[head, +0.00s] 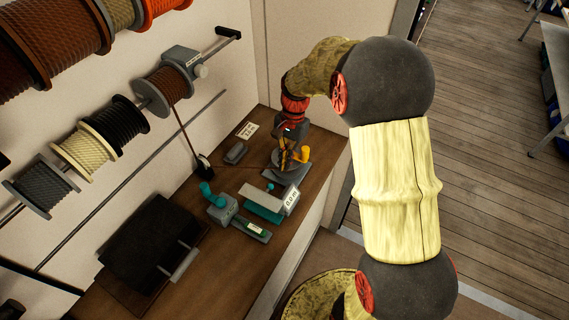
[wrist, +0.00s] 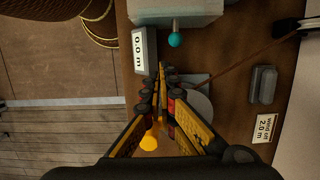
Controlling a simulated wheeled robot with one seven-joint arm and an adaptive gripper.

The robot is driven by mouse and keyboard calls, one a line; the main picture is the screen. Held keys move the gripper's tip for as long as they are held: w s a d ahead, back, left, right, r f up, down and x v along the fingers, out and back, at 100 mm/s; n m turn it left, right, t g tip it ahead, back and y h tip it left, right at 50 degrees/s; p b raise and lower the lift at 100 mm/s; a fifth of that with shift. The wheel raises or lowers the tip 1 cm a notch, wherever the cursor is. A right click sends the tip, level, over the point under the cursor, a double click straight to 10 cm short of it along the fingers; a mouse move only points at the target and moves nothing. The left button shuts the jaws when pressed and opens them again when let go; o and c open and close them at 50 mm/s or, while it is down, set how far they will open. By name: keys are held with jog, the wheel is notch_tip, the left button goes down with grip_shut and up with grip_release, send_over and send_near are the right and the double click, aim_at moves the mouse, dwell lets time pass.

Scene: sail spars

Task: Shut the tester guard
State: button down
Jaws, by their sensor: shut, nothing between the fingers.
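A large black box-like unit with a dark panel (head: 150,238) stands on the bench at the lower left in the head view. A grey bar handle (head: 180,264) is on its right side. It looks most like the tester and its guard; I cannot tell how far the guard is open. It is not visible in the wrist view. My gripper (head: 291,158) is shut and empty, well to the right of the black unit. In the wrist view its fingertips (wrist: 162,72) come together beside the grey display box (wrist: 140,48) reading 0.0 m, above a pale round plate (wrist: 199,106).
On the wooden bench (head: 309,207), a teal-handled device (head: 224,208) stands between the black unit and the display box (head: 290,199). A teal knob (wrist: 174,40) is near my fingertips. A yellow knob (wrist: 150,143) is close beside my gripper. Rope spools (head: 115,120) hang on the wall.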

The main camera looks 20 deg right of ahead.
aim_at(266, 199)
jog(key=s+a+f, duration=0.3)
jog(key=a+f, duration=0.1)
jog(key=f, duration=0.3)
jog(key=shift+s+a, duration=0.2)
jog(key=shift+a, duration=0.1)
jog(key=shift+a, duration=0.1)
jog(key=shift+s+a+r+h, duration=0.15)
jog(key=shift+s+a+h, duration=0.1)
jog(key=shift+h, duration=0.15)
jog(key=shift+t, duration=0.3)
